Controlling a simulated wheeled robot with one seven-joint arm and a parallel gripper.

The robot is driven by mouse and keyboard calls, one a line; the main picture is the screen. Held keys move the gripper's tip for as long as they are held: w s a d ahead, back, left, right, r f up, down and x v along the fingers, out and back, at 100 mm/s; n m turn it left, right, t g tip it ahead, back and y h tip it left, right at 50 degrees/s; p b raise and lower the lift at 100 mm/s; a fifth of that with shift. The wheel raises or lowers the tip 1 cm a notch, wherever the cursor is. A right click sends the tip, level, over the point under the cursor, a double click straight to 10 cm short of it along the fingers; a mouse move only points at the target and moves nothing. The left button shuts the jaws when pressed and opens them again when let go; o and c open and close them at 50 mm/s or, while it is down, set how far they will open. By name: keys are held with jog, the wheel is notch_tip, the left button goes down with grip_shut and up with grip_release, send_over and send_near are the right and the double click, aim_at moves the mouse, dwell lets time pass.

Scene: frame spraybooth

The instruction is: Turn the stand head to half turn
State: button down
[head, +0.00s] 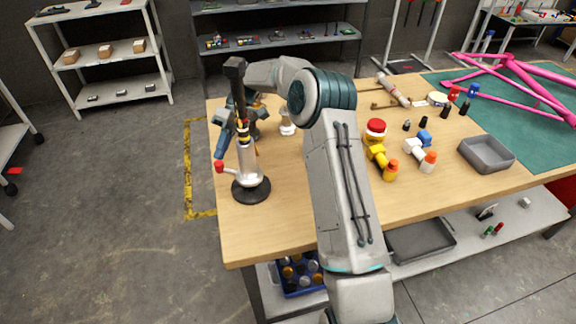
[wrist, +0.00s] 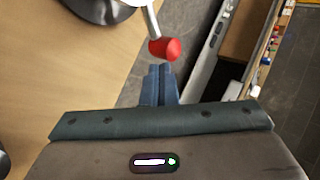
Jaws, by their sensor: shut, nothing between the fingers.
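The stand (head: 250,172) has a round black base, a silver lower body and a tall post with a dark top (head: 235,70). It stands upright near the left front of the wooden table. A short silver lever with a red knob (head: 219,166) sticks out to the left from its body. My gripper (head: 219,155) has blue fingers and is just above and behind the knob in the head view. In the wrist view the fingers (wrist: 160,68) are shut and empty, their tips close to the red knob (wrist: 166,49). I cannot tell whether they touch it.
On the table (head: 290,215), a yellow bottle (head: 380,158), a red-topped can (head: 375,130) and a grey tray (head: 487,153) stand to the right of my arm. A pink frame (head: 520,85) lies on a green mat at far right. Floor to the left is clear.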

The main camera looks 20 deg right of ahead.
jog(key=shift+s+a, duration=0.95)
jog(key=shift+a, duration=0.1)
jog(key=shift+s+a+n+g+h, duration=0.5)
jog(key=shift+s+n, duration=0.1)
jog(key=shift+n, duration=0.3)
jog(key=shift+s+a, duration=0.1)
jog(key=shift+s, duration=0.15)
jog(key=shift+s+a, duration=0.1)
jog(key=shift+s, duration=0.15)
dwell(0.9)
jog(key=shift+w, duration=0.1)
